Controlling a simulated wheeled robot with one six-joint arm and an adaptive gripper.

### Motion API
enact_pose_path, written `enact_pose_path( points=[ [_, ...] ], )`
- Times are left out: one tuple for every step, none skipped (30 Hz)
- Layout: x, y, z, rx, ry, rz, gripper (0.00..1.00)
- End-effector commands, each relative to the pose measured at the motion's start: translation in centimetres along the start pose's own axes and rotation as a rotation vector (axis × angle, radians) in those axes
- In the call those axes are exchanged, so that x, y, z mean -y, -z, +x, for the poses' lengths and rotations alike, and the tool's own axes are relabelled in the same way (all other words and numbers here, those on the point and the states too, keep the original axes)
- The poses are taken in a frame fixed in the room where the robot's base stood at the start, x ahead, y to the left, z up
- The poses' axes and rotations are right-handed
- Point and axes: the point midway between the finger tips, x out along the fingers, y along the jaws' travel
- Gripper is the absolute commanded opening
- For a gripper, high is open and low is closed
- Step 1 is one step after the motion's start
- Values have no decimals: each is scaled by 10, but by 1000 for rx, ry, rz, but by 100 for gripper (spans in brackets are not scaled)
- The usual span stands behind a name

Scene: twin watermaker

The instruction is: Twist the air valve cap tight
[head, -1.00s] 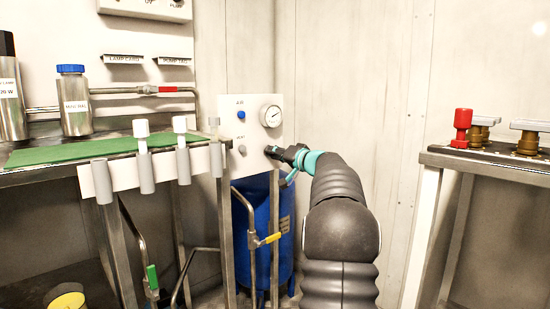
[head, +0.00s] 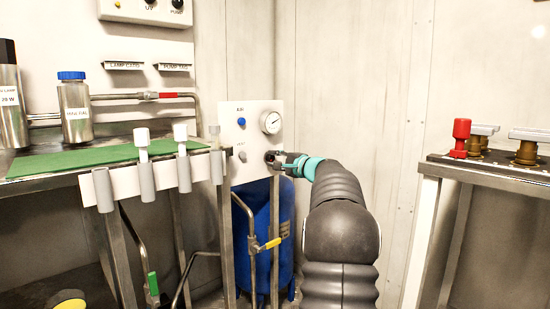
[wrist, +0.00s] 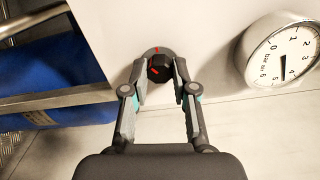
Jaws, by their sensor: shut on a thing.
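A white panel (head: 236,178) carries a blue knob (head: 241,121) under a label, a grey knob (head: 243,156) under another, and a round gauge (head: 271,122). Below the gauge, my gripper (head: 272,157) reaches the panel from the right. In the wrist view, my gripper (wrist: 160,72) is shut on a black knob (wrist: 159,68) with a red mark, one finger on each side. The knob sits on a grey round base (wrist: 156,52) with its own red mark; the two marks look roughly in line. The gauge (wrist: 281,51) is at the right. I cannot tell how tight the knob is.
A blue tank (head: 283,225) stands beneath the panel, with a yellow-handled valve (head: 270,243) on a pipe before it. A bench with a green mat (head: 100,157) and a tube rack (head: 110,184) is close on the left. Another bench (head: 490,168) stands right.

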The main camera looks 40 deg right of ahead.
Motion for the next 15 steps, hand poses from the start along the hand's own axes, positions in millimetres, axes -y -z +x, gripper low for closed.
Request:
enact_pose_path(
  points=[
    [3,0,0,-2,0,44,0],
    [3,0,0,-2,1,73,0],
    [3,0,0,-1,1,111,0],
    [3,0,0,-2,1,139,0],
    [3,0,0,-1,0,167,0],
    [3,0,0,-1,0,204,0],
    [3,0,0,-1,0,232,0],
    [3,0,0,-1,0,260,0],
    [3,0,0,-1,0,295,0],
    [3,0,0,-1,0,320,0],
    [3,0,0,-1,1,347,0],
    [3,0,0,-1,1,379,0],
    [3,0,0,-1,1,402,0],
    [3,0,0,-1,0,425,0],
    [3,0,0,-1,0,454,0]
  ],
)
